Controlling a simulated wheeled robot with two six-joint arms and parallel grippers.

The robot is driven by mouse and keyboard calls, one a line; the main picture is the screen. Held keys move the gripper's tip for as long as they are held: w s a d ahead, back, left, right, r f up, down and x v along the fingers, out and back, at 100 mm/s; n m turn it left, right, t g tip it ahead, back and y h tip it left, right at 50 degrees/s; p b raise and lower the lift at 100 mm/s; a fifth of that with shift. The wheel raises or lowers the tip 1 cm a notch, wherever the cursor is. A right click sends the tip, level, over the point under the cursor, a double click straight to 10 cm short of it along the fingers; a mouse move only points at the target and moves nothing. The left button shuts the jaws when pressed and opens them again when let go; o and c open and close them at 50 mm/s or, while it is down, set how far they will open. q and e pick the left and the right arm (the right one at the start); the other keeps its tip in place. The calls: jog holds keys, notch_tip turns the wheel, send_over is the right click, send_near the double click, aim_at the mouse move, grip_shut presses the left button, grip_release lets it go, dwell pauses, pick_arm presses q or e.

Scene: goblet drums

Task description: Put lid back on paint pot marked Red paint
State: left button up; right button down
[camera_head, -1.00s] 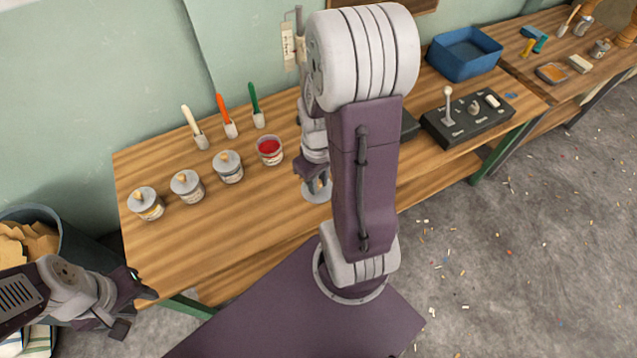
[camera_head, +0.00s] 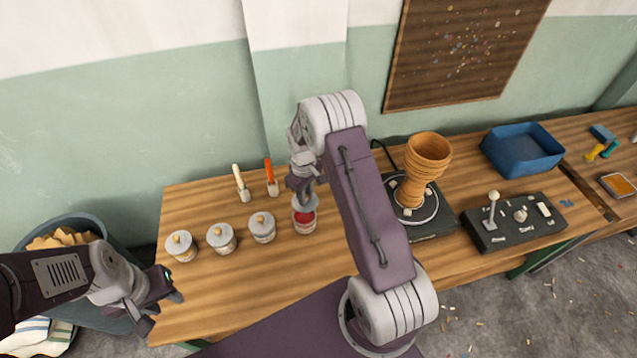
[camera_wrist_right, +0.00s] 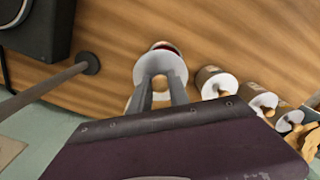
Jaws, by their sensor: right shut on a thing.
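The open paint pot with red paint (camera_head: 304,222) stands at the right end of the row of pots on the wooden bench. Its label is too small to read. My right gripper (camera_head: 304,188) is shut on the knob of a grey lid (camera_head: 306,203), holding it just above the pot's far side, with red paint showing in front. In the right wrist view the lid (camera_wrist_right: 177,72) covers most of the pot, with a thin red edge (camera_wrist_right: 165,46) beyond it. My left gripper (camera_head: 160,304) is empty and open, left of the bench's front corner.
Three lidded pots (camera_head: 262,227) stand left of the open one. White- and orange-handled tools (camera_head: 241,184) stand behind them. A wooden goblet drum body (camera_head: 420,170) stands on a turntable to the right. A control box (camera_head: 515,222) and blue tray (camera_head: 522,150) are further right.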

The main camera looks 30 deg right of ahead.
jog(key=shift+s+a+r, duration=0.2)
jog(key=shift+a, duration=0.25)
jog(key=shift+w+d+f+b, duration=0.15)
jog(key=shift+f+b, duration=0.2)
jog(key=shift+f, duration=0.2)
notch_tip(320, 180, down, 4)
jog(key=b, duration=0.3)
jog(key=shift+f+b, duration=0.25)
jog(key=shift+b, duration=0.15)
jog(key=shift+f, duration=0.55)
jog(key=shift+r, duration=0.1)
jog(key=shift+f, duration=0.2)
dwell(0.7)
